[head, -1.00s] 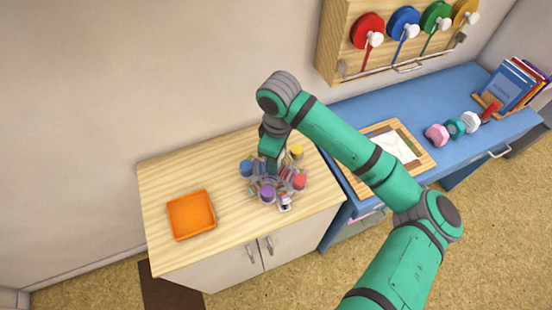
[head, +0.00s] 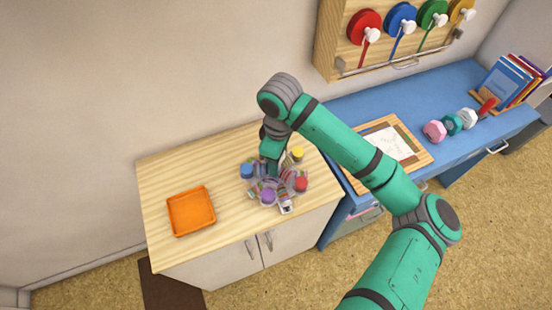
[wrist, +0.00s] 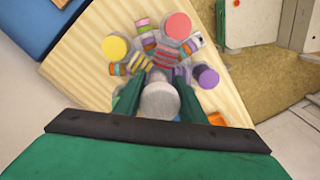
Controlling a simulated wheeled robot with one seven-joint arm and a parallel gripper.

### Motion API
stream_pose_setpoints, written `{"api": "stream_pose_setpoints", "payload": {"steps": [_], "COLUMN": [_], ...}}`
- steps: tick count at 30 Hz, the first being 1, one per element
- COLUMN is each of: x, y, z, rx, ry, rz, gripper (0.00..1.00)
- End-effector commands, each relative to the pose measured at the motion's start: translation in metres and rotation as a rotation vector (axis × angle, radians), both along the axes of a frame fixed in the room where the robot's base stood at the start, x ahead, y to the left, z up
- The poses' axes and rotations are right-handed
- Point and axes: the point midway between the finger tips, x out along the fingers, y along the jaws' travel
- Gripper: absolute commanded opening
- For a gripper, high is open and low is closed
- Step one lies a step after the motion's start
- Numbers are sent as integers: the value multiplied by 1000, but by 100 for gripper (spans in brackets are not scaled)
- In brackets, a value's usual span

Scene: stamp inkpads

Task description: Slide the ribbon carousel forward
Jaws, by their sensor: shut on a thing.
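The ribbon carousel (head: 284,189) is a grey stand ringed by round pieces with blue, yellow, red and purple tops. It stands on the light wooden cabinet top near its right front part. My gripper (head: 270,168) reaches down from above at its middle. In the wrist view, my two green fingers sit on either side of the carousel's grey central knob (wrist: 159,101) and are shut on it. The carousel's ribbon-striped parts (wrist: 165,60) show beyond the knob. My gripper hides part of its back side in the head view.
An orange tray (head: 191,211) lies left of the carousel on the cabinet top (head: 225,165). At right, a blue desk (head: 350,104) holds a framed sheet (head: 388,143), several coloured stamps (head: 452,124) and books (head: 508,82). Ribbon reels (head: 364,27) hang on the wall rack.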

Motion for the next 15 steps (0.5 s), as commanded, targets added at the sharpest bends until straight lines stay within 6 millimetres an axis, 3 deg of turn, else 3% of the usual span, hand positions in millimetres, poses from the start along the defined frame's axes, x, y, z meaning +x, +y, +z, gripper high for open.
{"api": "stream_pose_setpoints", "payload": {"steps": [3, 4, 6, 15], "x": [-9, -9, -8, -6], "y": [-2, -2, 0, 3], "z": [-8, -8, -8, -5], "rx": [-16, -16, -14, -14], "ry": [33, 33, 32, 22], "rz": [6, 7, 9, 14], "gripper": [0, 41, 58, 58]}}
